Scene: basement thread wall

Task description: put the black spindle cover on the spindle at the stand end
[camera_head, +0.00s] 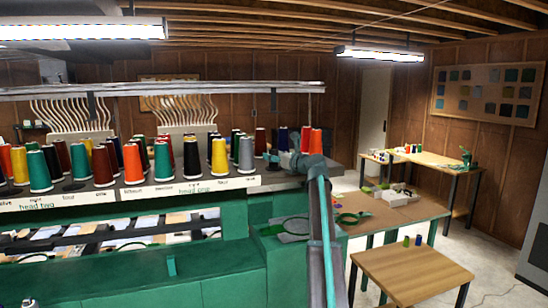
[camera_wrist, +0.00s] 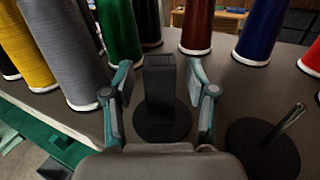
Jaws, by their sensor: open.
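The black spindle cover (camera_wrist: 160,90) is a narrow, square-sided upright block between my fingers in the wrist view. It stands over a round black base disc (camera_wrist: 160,125); whether a pin is inside it is hidden. My gripper (camera_wrist: 159,80) is open, with one finger on each side of the cover and a visible gap on both sides. A bare spindle (camera_wrist: 285,128), a thin metal pin on a round black base, stands to the right, outside my fingers. In the head view my gripper (camera_head: 284,158) is at the right end of the thread stand, where the cover is hard to make out.
A grey cone (camera_wrist: 65,50) and a green cone (camera_wrist: 118,32) stand close left of my gripper. A brown-red cone (camera_wrist: 197,25) and a blue cone (camera_wrist: 258,30) stand behind. The stand's front edge (camera_wrist: 50,115) is at left. Small tables (camera_head: 410,270) lie right.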

